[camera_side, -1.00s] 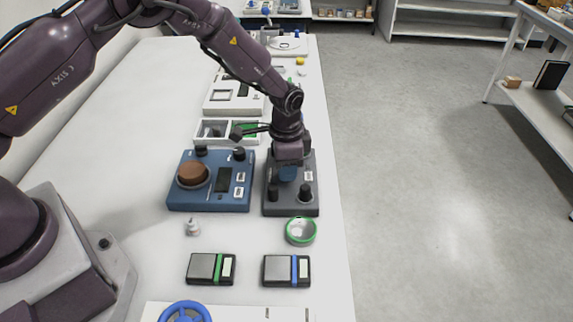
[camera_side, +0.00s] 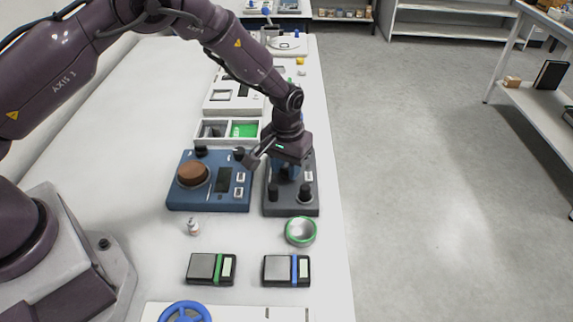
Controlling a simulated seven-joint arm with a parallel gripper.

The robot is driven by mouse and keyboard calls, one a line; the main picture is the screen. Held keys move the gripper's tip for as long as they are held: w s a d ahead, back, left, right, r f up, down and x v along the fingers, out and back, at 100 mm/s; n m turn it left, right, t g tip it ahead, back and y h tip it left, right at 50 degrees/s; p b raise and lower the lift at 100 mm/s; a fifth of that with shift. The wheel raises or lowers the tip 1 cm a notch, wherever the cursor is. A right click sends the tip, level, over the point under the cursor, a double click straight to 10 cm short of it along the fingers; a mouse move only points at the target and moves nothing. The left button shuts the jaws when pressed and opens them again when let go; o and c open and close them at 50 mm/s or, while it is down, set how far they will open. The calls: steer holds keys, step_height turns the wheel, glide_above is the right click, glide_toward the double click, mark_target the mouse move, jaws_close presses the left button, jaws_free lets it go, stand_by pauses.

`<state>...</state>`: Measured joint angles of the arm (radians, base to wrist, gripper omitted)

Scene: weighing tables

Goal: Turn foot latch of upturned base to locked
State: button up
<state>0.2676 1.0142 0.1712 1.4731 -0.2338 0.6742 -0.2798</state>
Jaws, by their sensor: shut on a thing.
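A dark grey upturned base (camera_side: 290,209) lies near the right edge of the white table, with two black knob-like feet (camera_side: 305,193) towards its front. My gripper (camera_side: 286,168) points down over the rear part of this base. It is shut on a small blue part, seemingly the foot latch (camera_side: 285,173), which is mostly hidden by my gripper. Whether its position is locked cannot be read from here.
A blue unit (camera_side: 178,201) with a brown disc (camera_side: 193,173) stands close on the left. A two-part tray (camera_side: 210,141) is behind it. A green-rimmed bowl (camera_side: 301,232), a small white bottle (camera_side: 193,227) and two small scales (camera_side: 286,271) are in front. The table's left side is clear.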

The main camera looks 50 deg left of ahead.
mark_target(286, 168)
steer(key=n, duration=0.5)
steer(key=shift+n, duration=0.3)
stand_by(0.4)
steer(key=o, duration=0.9)
steer(key=shift+o, duration=0.2)
steer(key=shift+r, duration=0.15)
step_height(286, 168, up, 13)
